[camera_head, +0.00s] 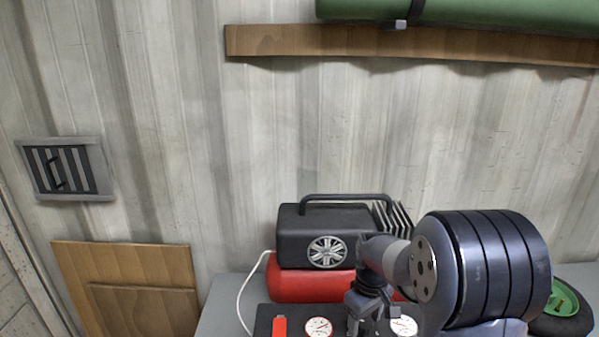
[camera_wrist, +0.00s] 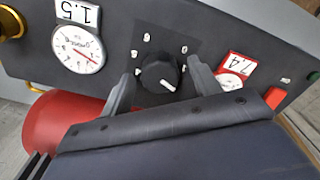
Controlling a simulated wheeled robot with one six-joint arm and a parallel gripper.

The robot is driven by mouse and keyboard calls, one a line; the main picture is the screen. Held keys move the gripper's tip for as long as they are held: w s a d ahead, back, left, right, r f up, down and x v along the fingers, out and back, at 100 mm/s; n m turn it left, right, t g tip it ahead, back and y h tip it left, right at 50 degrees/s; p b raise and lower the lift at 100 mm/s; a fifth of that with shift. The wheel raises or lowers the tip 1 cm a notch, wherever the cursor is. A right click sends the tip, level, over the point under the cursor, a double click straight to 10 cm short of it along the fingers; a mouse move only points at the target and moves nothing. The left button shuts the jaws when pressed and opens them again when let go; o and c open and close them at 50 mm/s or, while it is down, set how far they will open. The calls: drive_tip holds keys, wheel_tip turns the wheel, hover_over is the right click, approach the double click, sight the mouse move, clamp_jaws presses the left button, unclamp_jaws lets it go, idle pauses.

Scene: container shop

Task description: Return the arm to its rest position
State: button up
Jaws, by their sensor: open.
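My arm reaches in from the lower right in the head view, and my gripper (camera_head: 367,315) points down in front of a dark panel at the bottom edge. In the wrist view my gripper (camera_wrist: 161,72) is open, one finger on each side of a black knob (camera_wrist: 159,74) with a white pointer line. Nothing is held. I cannot tell whether the fingers touch the knob. The knob is hidden in the head view.
The panel has a gauge (camera_wrist: 78,48) under a "1.5" label and another gauge (camera_wrist: 231,81) under "7.4". Behind is a black compressor (camera_head: 325,222) over a red tank (camera_head: 305,284). A wooden shelf (camera_head: 300,41) is above; a green-hubbed wheel (camera_head: 566,300) lies right.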

drive_tip(key=shift+n, duration=0.8)
drive_tip(key=shift+r+n, duration=0.3)
drive_tip(key=shift+r, duration=0.05)
wheel_tip(320, 180, up, 9)
drive_tip(key=shift+b, duration=0.4)
drive_tip(key=shift+r, duration=0.15)
